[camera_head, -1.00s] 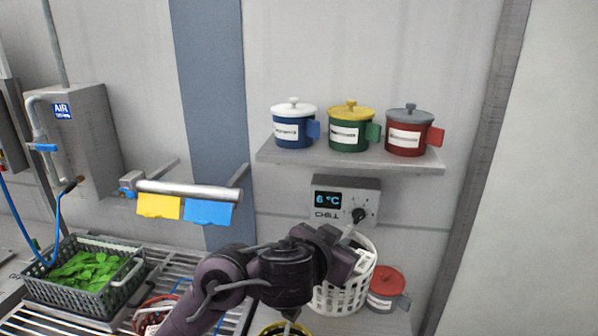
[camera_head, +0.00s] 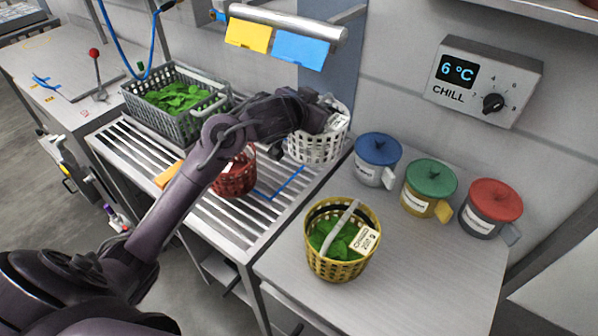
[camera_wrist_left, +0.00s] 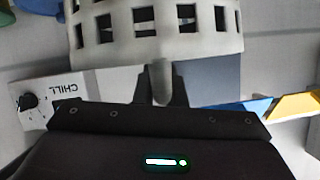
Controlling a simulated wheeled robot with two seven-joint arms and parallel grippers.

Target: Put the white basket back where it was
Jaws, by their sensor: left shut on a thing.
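The white basket (camera_head: 318,146) is at the back right of the slatted rack, below the blue card, in the head view. My left gripper (camera_head: 322,118) is shut on it near its top, and the arm hides part of it. In the left wrist view the basket (camera_wrist_left: 156,38) fills the top, with the jaws (camera_wrist_left: 158,85) closed on a grey-white piece of it, likely the handle. I cannot tell whether the basket rests on the rack or hangs just above it. My right gripper is not in view.
A red basket (camera_head: 236,178) and a grey crate of greens (camera_head: 178,113) stand on the slatted rack (camera_head: 262,212). A yellow basket of greens (camera_head: 341,262) and three lidded pots, blue (camera_head: 378,148), green (camera_head: 430,178) and red (camera_head: 494,200), stand on the right counter (camera_head: 420,290).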

